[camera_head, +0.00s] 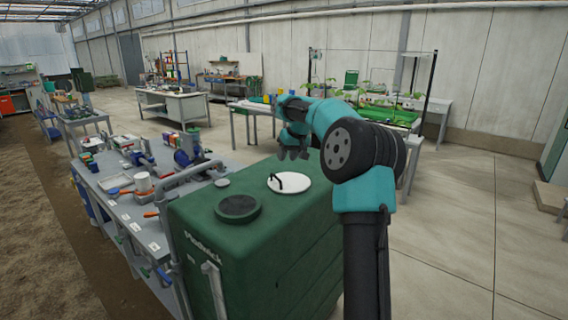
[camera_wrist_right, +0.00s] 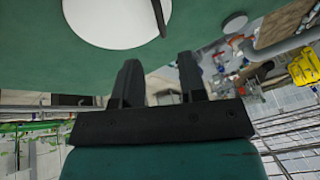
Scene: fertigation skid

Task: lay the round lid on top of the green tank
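The green tank (camera_head: 270,245) stands in the middle of the head view. The round white lid (camera_head: 290,185), with a black bar handle, lies flat on its top toward the back; in the right wrist view the lid (camera_wrist_right: 105,22) is cut off by the upper edge. A dark green round cap or opening (camera_head: 238,207) is nearer the front of the tank top. My right gripper (camera_head: 293,152) is above and just behind the lid, apart from it. Its fingers (camera_wrist_right: 159,62) are open with nothing between them. My left gripper is not in view.
A small grey disc (camera_head: 222,183) is at the tank top's left edge. A grey bench (camera_head: 120,203) with pipes, a pump and tools stands left of the tank. A plant table (camera_head: 395,115) stands behind my right arm. The floor to the right is clear.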

